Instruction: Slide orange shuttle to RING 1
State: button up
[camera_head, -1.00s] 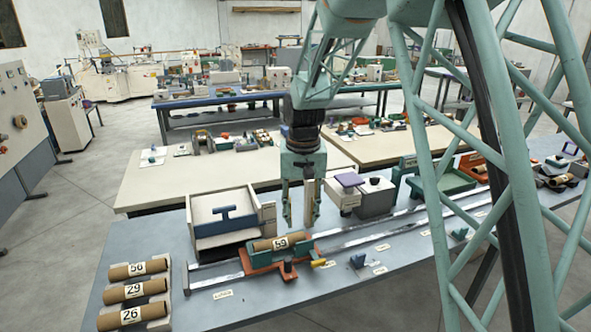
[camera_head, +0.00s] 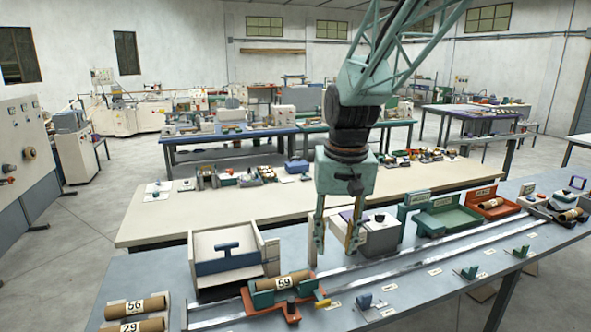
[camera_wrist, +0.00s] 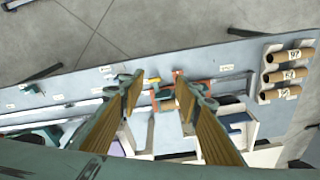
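The orange shuttle (camera_head: 248,303) sits at the near left end of the twin-rail track (camera_head: 420,258). It carries a brown tube marked 59 (camera_head: 284,282) between green blocks, and has a yellow piece at its right end. My gripper (camera_head: 335,242) is open and empty, pointing down, above and to the right of the shuttle. In the wrist view my gripper (camera_wrist: 157,80) has its fingers spread, with part of the shuttle (camera_wrist: 178,75) showing between them farther down. Small labels (camera_head: 389,313) lie along the track; I cannot read which is RING 1.
A white bin with a blue handle (camera_head: 226,258) stands behind the shuttle. Numbered tubes (camera_head: 137,306) lie at the left. Small green stops (camera_head: 467,271) line the track front. Green (camera_head: 447,217) and orange trays stand at the right.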

jog(key=s+d+r+t+b, duration=0.1)
jog(key=s+d+r, duration=0.2)
jog(key=s, duration=0.6)
jog(key=s+d+r, duration=0.3)
jog(key=s, duration=0.6)
jog(key=s+d+r+t+b, duration=0.1)
jog(key=s+d+r, duration=0.25)
jog(key=s, duration=0.55)
jog(key=s+d+f+b, duration=0.1)
jog(key=s+d+f, duration=0.1)
jog(key=s, duration=0.8)
jog(key=shift+s+f+t, duration=0.15)
jog(key=shift+f+t, duration=0.15)
jog(key=shift+f, duration=0.1)
jog(key=shift+c, duration=0.9)
